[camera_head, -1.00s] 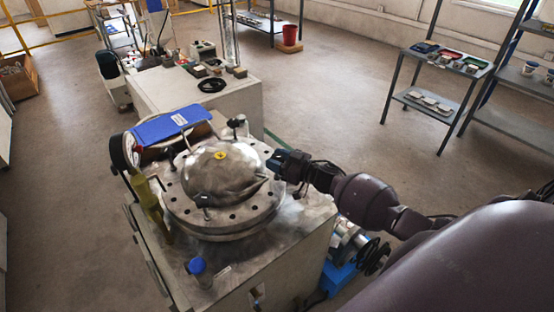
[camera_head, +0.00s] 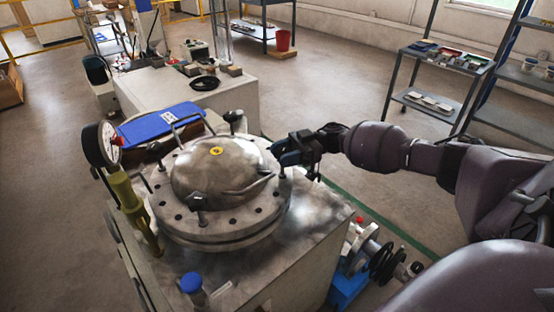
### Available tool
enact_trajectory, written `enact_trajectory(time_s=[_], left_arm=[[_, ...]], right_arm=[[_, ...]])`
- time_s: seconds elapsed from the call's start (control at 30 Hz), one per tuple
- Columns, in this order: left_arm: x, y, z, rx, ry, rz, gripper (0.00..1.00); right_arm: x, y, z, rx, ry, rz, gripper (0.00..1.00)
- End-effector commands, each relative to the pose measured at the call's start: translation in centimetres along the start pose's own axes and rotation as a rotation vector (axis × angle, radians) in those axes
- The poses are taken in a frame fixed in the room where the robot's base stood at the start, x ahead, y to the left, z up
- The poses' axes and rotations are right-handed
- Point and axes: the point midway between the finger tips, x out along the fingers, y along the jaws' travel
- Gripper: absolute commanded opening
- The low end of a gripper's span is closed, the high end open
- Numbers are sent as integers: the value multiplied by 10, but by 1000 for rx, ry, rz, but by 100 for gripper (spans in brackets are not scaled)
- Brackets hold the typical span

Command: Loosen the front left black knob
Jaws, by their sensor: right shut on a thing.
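A round metal vessel lid (camera_head: 216,172) with a bolted flange and a yellow centre mark sits on a grey bench. One dark clamp knob (camera_head: 198,199) stands on the flange's near edge, and another (camera_head: 235,117) at its far edge. A further thin clamp handle (camera_head: 146,178) is at the left edge. My right gripper (camera_head: 280,152) is at the flange's right edge, shut on a dark knob there; its jaws mostly hide the knob. I cannot tell which knob the task calls front left. My left gripper is not in view.
A pressure gauge (camera_head: 102,146) on a yellow-green handle (camera_head: 129,198) stands left of the lid. A blue clipboard (camera_head: 161,124) lies behind it. A blue-capped bottle (camera_head: 191,284) is at the front. Shelves (camera_head: 437,62) stand at the right across open floor.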

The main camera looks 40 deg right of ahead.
Motion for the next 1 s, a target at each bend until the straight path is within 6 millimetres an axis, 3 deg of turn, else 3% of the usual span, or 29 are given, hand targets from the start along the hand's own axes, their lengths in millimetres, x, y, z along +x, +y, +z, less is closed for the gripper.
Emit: enact_trajectory(time_s=[0.03,0.2,0.5,1.0], left_arm=[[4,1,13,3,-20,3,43],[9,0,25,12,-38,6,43],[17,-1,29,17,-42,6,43],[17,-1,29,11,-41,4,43]], right_arm=[[0,0,11,11,-4,-38,22],[1,0,9,9,-2,-148,22],[1,0,4,5,-1,-256,22],[1,-1,1,1,0,-279,22]])
